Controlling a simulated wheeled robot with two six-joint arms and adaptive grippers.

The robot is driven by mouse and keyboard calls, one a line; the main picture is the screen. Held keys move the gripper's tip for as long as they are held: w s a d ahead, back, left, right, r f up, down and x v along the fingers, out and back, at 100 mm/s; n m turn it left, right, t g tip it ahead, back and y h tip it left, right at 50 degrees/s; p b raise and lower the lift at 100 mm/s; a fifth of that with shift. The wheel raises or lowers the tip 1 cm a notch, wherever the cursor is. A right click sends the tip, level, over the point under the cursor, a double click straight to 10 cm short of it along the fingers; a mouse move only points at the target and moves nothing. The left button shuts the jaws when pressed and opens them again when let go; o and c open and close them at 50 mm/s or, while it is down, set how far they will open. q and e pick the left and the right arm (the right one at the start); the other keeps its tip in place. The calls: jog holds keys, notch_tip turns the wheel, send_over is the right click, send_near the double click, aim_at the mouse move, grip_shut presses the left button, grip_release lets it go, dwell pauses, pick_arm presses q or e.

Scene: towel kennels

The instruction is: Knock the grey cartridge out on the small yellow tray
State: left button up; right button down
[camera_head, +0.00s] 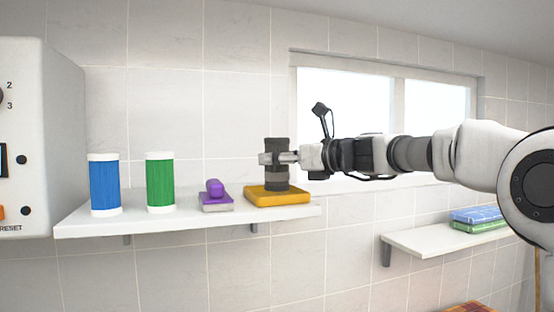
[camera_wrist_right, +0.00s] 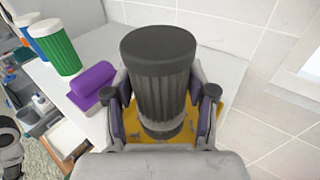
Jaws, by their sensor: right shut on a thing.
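The grey cartridge (camera_head: 277,152) is a dark ribbed cylinder, upright over the small yellow tray (camera_head: 290,197) on the wall shelf. In the right wrist view the cartridge (camera_wrist_right: 157,75) stands between the fingers of my right gripper (camera_wrist_right: 163,112), which is shut on it. My right gripper (camera_head: 279,158) reaches in from the right in the head view. The cartridge's lower end is at or just above the tray; I cannot tell whether it touches. Part of the yellow tray (camera_wrist_right: 203,125) shows behind the gripper, with greyish marks on its surface. My left gripper is not in view.
The white shelf (camera_head: 190,223) also holds a blue cylinder (camera_head: 105,185), a green cylinder (camera_head: 160,182) and a purple-handled block (camera_head: 215,195) just left of the tray. A grey-white box with controls (camera_head: 45,130) stands at left. A lower shelf (camera_head: 420,241) at right carries folded towels (camera_head: 478,217).

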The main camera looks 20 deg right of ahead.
jog(key=shift+r, duration=0.4)
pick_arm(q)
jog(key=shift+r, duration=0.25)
pick_arm(e)
jog(key=shift+s, duration=0.15)
jog(key=shift+f, duration=0.15)
jog(key=shift+f+b, duration=1.15)
jog(key=shift+f, duration=0.15)
jog(key=shift+w+r+p, duration=0.2)
jog(key=shift+r+p, duration=0.75)
jog(key=shift+p, duration=0.05)
jog(key=shift+s+r+p, duration=0.1)
jog(key=shift+r+p, duration=0.35)
jog(key=shift+r, duration=0.05)
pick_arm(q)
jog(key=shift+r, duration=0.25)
pick_arm(e)
jog(key=shift+s, duration=0.1)
jog(key=shift+f, duration=0.15)
